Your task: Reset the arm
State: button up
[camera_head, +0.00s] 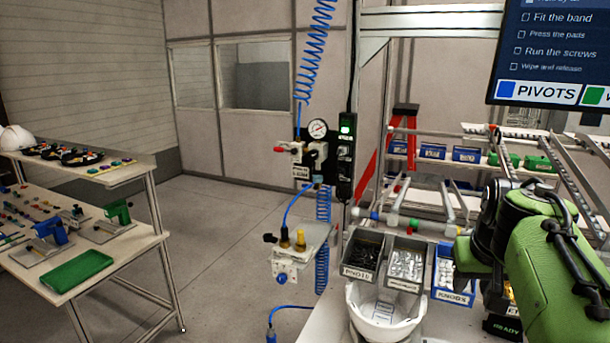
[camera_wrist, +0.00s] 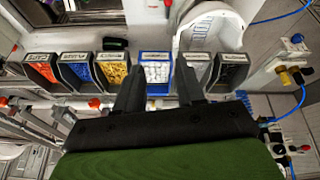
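My arm, green with black joints, comes in from the right in the head camera view, over the bench with the parts bins. My gripper (camera_wrist: 159,68) shows in the wrist view with its two black fingers apart and nothing held between them. The fingers point toward the row of bins, and the blue bin of white knobs (camera_wrist: 157,90) shows in the gap between them. In the head camera view my arm hides part of the bench, and the fingertips are hard to make out there.
A white helmet shell (camera_head: 388,313) sits in front of the bins. The pivots bin (camera_head: 362,254) and a grey bin (camera_head: 405,264) stand beside the knobs bin (camera_head: 447,279). A fixture with yellow-topped knobs (camera_head: 299,240) stands left. A side table holds a green tray (camera_head: 77,271). Open floor lies between.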

jog(key=s+a+f+n+y+b, duration=0.1)
jog(key=s+a+f, duration=0.5)
jog(key=s+a, duration=0.3)
jog(key=s+a+f+n+t+y+b, duration=0.1)
jog(key=s+a+f+n, duration=0.1)
jog(key=s+a+f, duration=0.3)
jog(key=s+a, duration=0.4)
jog(key=s, duration=0.2)
jog(key=shift+a+f+b, duration=0.15)
jog(key=shift+f+b, duration=0.2)
